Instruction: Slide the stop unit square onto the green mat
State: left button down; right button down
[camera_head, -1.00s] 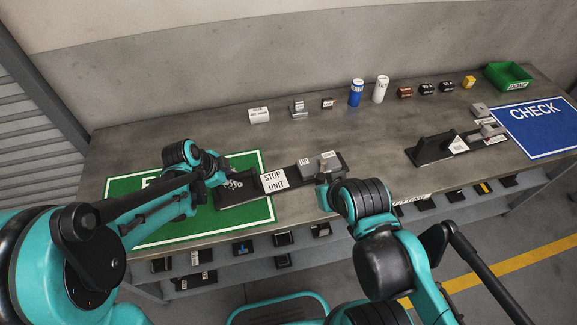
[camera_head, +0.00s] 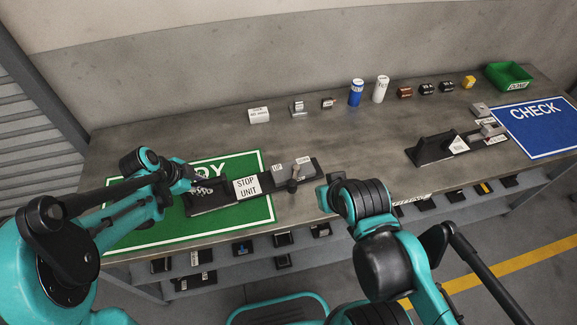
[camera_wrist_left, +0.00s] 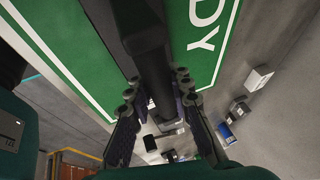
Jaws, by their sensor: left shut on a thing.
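The stop unit (camera_head: 247,187) is a long black base with a white "STOP UNIT" label, a grey block and a small upright knob. Its left part lies over the green mat (camera_head: 245,214); its right part extends past the mat's right edge onto the bare table. It looks slightly turned relative to the mat. My left gripper (camera_head: 196,186) is shut on the unit's black upright at its left end. In the left wrist view the fingers (camera_wrist_left: 157,105) flank that upright. My right gripper (camera_head: 328,191) is by the table's front edge, apart from the unit; its jaws are unclear.
A similar black unit (camera_head: 432,150) stands at the right beside the blue CHECK mat (camera_head: 541,128). Blue (camera_head: 356,93) and white (camera_head: 380,89) cylinders, small parts and a green bin (camera_head: 509,75) line the back. The table's middle is clear.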

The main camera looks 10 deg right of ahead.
pick_arm(q)
jog(key=shift+a+f, duration=0.15)
jog(key=c, duration=1.5)
grip_release()
jog(key=shift+o, duration=1)
jog(key=shift+w+a, duration=0.1)
jog(key=v, duration=1.2)
jog(key=s+n+t+y, duration=0.3)
jog(key=s+n, duration=0.9)
jog(key=n, duration=0.5)
jog(key=shift+s+a+t+y, duration=0.2)
jog(key=shift+t+y, duration=0.2)
jog(key=shift+y, duration=0.2)
